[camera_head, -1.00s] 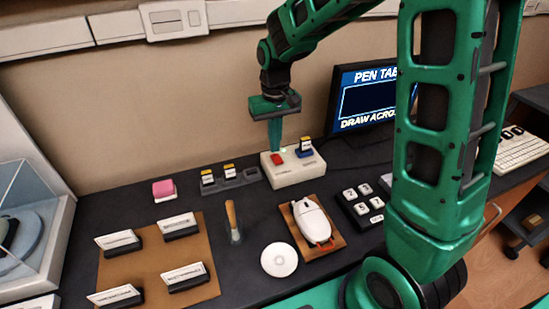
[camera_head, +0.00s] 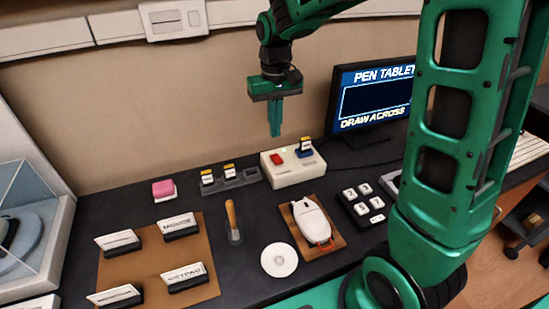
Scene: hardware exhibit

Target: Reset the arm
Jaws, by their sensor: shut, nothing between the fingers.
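My gripper (camera_head: 275,134) hangs from my green arm at the upper middle, pointing down. Its fingers are shut with nothing between them. It is in the air above and behind the white box (camera_head: 293,173), apart from it. My large green arm link covers part of the right side of the view.
A monitor (camera_head: 375,97) stands right of my gripper. A mouse on a wooden board (camera_head: 334,243), a keypad (camera_head: 361,206), a white disc (camera_head: 279,260), a wooden-handled tool (camera_head: 231,218), a pink block (camera_head: 163,189) and a brown mat with label cards (camera_head: 150,262) lie on the dark table.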

